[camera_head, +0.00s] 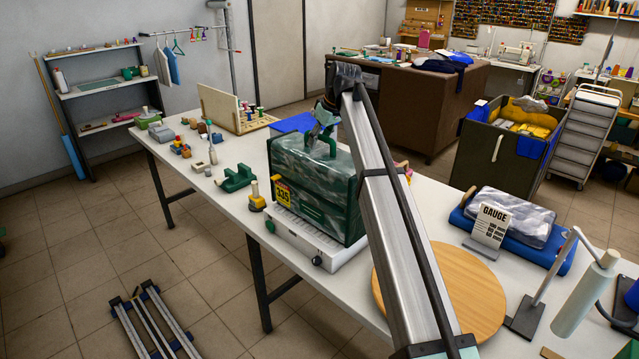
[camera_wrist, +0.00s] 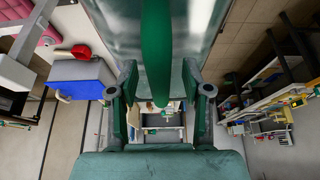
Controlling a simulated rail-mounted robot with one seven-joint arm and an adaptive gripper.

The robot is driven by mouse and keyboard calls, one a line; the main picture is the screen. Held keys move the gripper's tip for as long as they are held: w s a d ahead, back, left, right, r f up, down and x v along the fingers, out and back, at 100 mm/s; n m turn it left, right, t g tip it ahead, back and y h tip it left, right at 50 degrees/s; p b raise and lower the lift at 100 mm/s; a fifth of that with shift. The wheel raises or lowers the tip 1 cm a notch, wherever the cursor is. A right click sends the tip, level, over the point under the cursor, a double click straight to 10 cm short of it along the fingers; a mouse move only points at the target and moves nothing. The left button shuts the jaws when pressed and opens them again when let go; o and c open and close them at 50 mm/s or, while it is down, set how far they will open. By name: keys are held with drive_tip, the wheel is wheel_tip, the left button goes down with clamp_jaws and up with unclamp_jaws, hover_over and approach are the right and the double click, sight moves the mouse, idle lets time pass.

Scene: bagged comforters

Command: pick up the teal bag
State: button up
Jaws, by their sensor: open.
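The teal bag (camera_head: 315,178) stands upright on a white scale-like base (camera_head: 290,238) on the long table. It has clear, shiny panels, dark green edging and a yellow number tag (camera_head: 283,192) at its front left corner. Its green loop handle (camera_head: 331,143) stands up from the top. My gripper (camera_head: 322,128) is open at the handle, just above the bag. In the wrist view the green handle (camera_wrist: 156,50) runs up between the two open fingers of my gripper (camera_wrist: 163,100), with a gap on each side. The arm hides part of the bag's right side.
A round wooden board (camera_head: 460,290) lies right of the base, partly behind my arm. A blue tray with a grey bag (camera_head: 515,215) and a GAUGE sign (camera_head: 492,224) stand farther right. A green clamp-like tool (camera_head: 235,178) and small items lie to the left. A pegboard stand (camera_head: 232,110) is behind.

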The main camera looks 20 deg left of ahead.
clamp_jaws()
drive_tip(key=shift+r, duration=0.2)
